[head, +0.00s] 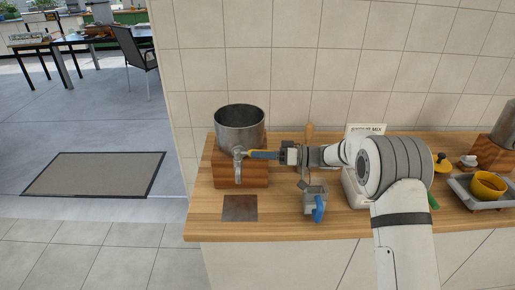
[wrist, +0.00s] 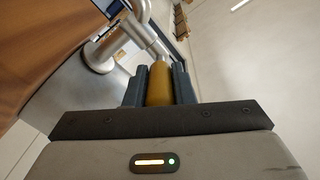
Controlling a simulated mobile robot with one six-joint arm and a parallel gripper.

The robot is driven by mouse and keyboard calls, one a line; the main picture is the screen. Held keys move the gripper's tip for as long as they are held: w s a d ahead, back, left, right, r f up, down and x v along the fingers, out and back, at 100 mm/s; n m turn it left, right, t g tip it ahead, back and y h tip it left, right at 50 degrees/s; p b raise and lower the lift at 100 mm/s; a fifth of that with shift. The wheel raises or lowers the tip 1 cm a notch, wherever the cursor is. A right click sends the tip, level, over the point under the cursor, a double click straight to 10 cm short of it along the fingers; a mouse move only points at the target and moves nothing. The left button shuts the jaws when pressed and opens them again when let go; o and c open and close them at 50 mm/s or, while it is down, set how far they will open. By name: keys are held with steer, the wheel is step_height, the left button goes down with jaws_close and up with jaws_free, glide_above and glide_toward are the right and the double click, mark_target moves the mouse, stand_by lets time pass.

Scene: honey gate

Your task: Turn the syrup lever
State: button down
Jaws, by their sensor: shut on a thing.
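A metal pot (head: 240,130) stands on a wooden block (head: 255,175) at the left of the counter. A grey metal tap (head: 238,168) is at its front, its spout pointing down. The syrup lever has a yellow-brown handle (wrist: 159,84) that runs from the metal tap (wrist: 100,55) in the wrist view. My gripper (head: 264,154) reaches in from the right, level with the tap. In the wrist view my gripper (wrist: 159,90) is shut on the handle, one dark finger on each side. The fingers partly hide the handle in the head view.
A dark square plate (head: 239,207) lies below the tap. A grey container with a blue handle (head: 319,209) stands right of it. A tray (head: 465,190) with a yellow bowl (head: 488,185) is at the far right.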

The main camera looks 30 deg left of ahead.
steer(key=shift+w+a+r+n+g+h, duration=0.15)
steer(key=shift+w+n+g+h, duration=0.25)
steer(key=shift+g, duration=0.3)
steer(key=shift+p, duration=0.3)
steer(key=shift+s+a+g, duration=0.1)
steer(key=shift+s+g, duration=0.05)
steer(key=shift+g, duration=0.15)
steer(key=c, duration=1.2)
jaws_free()
steer(key=shift+c, duration=0.2)
steer(key=b+v, duration=0.1)
steer(key=v, duration=0.6)
steer(key=shift+d, duration=0.3)
steer(key=shift+w, duration=0.2)
